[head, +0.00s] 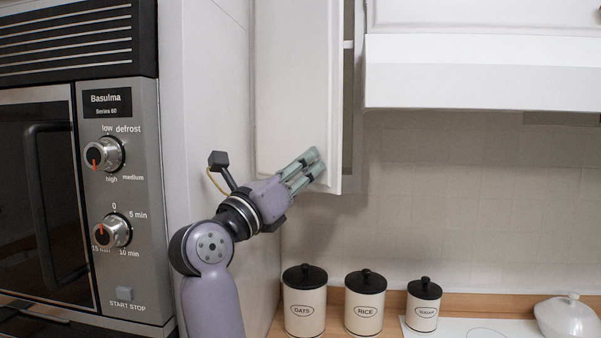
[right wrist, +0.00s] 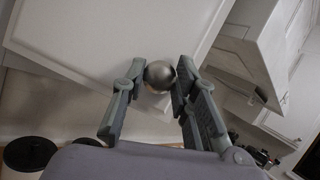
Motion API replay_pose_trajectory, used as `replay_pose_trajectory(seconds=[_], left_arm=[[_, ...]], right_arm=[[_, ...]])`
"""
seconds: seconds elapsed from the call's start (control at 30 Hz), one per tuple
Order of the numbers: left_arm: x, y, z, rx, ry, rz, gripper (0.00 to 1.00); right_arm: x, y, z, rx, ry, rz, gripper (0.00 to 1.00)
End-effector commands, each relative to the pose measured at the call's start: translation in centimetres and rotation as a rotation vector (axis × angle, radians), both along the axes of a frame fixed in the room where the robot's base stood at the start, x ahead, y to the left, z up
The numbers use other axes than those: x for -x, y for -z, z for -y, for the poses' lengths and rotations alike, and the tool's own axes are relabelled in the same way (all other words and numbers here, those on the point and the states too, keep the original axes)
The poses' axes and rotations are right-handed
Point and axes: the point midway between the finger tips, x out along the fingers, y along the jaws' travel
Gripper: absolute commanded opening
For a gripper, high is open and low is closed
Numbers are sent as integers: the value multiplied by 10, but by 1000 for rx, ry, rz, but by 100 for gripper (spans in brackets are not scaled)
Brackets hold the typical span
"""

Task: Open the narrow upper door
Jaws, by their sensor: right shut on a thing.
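The narrow upper door (head: 293,85) is a white cabinet door at the upper middle of the head view. It stands ajar, with a strip of the cabinet's inside showing past its right edge. My right gripper (head: 315,161) is at the door's lower right corner. In the right wrist view, its two fingers are shut on a round metal knob (right wrist: 159,75) on the white door panel (right wrist: 110,40). The knob is hidden behind the fingers in the head view. My left gripper is not in view.
A microwave (head: 120,190) stands at the left beside a white side panel (head: 215,100). A white range hood (head: 480,75) is right of the cabinet. Canisters (head: 305,310) and a white lidded dish (head: 566,318) stand below. The space under the hood is free.

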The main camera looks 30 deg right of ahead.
Motion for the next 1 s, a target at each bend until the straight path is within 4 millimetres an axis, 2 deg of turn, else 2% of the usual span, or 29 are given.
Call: replay_pose_trajectory(seconds=[0.67,0.7,1.0], left_arm=[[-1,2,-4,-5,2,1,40],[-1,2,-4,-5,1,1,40],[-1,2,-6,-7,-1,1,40]], right_arm=[[0,-4,-1,5,62,4,0],[0,-4,-1,5,62,4,30],[-1,-2,0,2,63,1,48]])
